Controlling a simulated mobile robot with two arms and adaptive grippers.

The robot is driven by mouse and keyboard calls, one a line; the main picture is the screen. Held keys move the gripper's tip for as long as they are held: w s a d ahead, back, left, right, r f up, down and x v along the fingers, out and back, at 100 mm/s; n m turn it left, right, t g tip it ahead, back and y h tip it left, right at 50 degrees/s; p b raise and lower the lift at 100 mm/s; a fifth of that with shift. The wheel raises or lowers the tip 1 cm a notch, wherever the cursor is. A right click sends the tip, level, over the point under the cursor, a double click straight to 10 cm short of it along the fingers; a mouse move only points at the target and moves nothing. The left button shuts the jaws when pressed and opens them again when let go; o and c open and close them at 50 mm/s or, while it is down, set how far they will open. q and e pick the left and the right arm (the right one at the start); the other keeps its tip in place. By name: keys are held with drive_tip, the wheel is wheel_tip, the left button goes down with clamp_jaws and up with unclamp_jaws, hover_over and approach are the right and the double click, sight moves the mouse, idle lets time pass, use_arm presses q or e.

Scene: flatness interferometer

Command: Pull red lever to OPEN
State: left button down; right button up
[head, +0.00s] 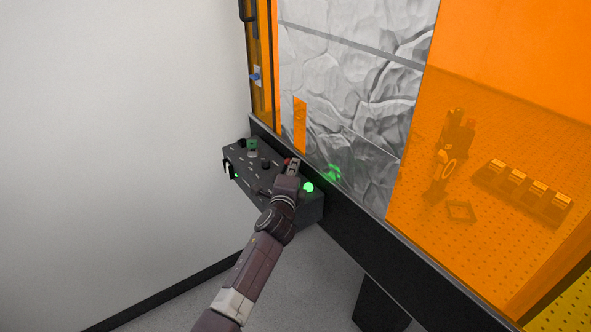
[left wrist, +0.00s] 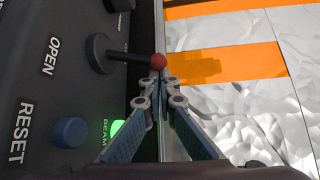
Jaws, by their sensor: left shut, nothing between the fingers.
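The red lever shows in the left wrist view as a black round hub (left wrist: 99,54) with a black arm ending in a red ball (left wrist: 158,61). The arm points to the right, away from the white OPEN label (left wrist: 53,57) on the other side of the hub. My left gripper (left wrist: 160,82) is shut and empty, its fingertips just below the red ball in the picture; I cannot tell whether they touch it. In the head view my left gripper (head: 291,169) is over the dark control box (head: 240,168) and partly covers it. My right gripper is not in view.
The box also bears a blue button (left wrist: 70,132) beside the RESET label and a green BEAM light (left wrist: 117,132). A dark frame rail (head: 375,242) and orange panels (head: 510,110) stand right beside the box. A white wall (head: 110,130) is at the left.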

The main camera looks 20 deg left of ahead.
sight(285, 167)
use_arm(q)
drive_tip(key=shift+s+a+f+n+t+b, duration=0.15)
drive_tip(key=shift+s+n+t+b, duration=0.2)
drive_tip(key=shift+b, duration=0.85)
drive_tip(key=shift+s+a+n+t+b, duration=0.2)
drive_tip(key=shift+n+t+b, duration=0.25)
drive_tip(key=shift+b, duration=0.45)
drive_tip(key=shift+s+a+r, duration=0.15)
drive_tip(key=shift+r, duration=0.25)
drive_tip(key=shift+s+a+r, duration=0.15)
drive_tip(key=shift+s+r, duration=0.05)
drive_tip(key=shift+s+a+r, duration=0.15)
drive_tip(key=shift+s+a, duration=0.2)
drive_tip(key=shift+s, duration=0.05)
drive_tip(key=shift+s+a+p, duration=0.3)
drive_tip(key=shift+s+a, duration=0.2)
drive_tip(key=shift+s, duration=0.25)
drive_tip(key=s+d, duration=0.1)
drive_tip(key=s, duration=1)
drive_tip(key=shift+s+d+f, duration=0.25)
drive_tip(key=shift+s+f, duration=0.1)
